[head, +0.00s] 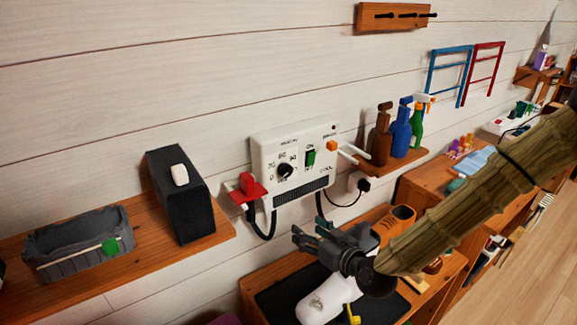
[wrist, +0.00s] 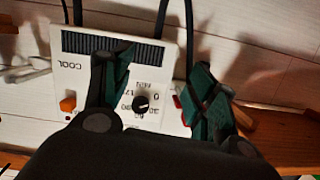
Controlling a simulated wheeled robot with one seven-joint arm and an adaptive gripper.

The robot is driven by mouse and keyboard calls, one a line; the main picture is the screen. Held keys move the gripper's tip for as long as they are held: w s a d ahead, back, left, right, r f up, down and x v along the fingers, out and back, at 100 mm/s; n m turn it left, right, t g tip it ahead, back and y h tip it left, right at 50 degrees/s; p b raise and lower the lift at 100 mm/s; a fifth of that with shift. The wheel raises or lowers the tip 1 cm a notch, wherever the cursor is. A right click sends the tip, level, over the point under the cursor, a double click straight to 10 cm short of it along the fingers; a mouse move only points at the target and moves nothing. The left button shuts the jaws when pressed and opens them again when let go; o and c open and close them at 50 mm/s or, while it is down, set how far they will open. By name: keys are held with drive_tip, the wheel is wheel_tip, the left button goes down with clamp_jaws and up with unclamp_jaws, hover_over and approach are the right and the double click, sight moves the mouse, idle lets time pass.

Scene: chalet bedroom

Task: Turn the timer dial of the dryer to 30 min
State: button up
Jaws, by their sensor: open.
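The dryer (head: 265,152) is a white wall box with a black grille (wrist: 110,47) along its bottom. Its black timer dial (head: 285,171) has a pale mark and printed numbers around it; I cannot read for certain which number it points to. In the wrist view the panel is upside down and the dial (wrist: 141,102) shows between my two fingers, nearer the left one. My gripper (head: 311,232) is open and empty, below and in front of the dryer in the head view. No contact with the dial is visible. My fingers (wrist: 165,72) hide parts of the panel.
A green ON switch (head: 311,158) and an orange knob (head: 331,146) sit right of the dial. A red holder (head: 248,187) is at the dryer's left. Dark hoses hang below.

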sight(288, 172)
drive_tip(key=w+r+n+t+y, duration=0.1)
drive_tip(key=w+r+t, duration=0.15)
drive_tip(key=r, duration=0.85)
drive_tip(key=p+x, duration=0.4)
drive_tip(key=x, duration=0.5)
drive_tip(key=shift+w+f+p, duration=0.15)
drive_tip(key=shift+w+p, duration=0.15)
drive_tip(key=shift+p, duration=0.05)
drive_tip(key=shift+p+x, duration=0.3)
drive_tip(key=shift+x, duration=0.55)
drive_tip(key=shift+f, duration=0.1)
drive_tip(key=c, duration=1)
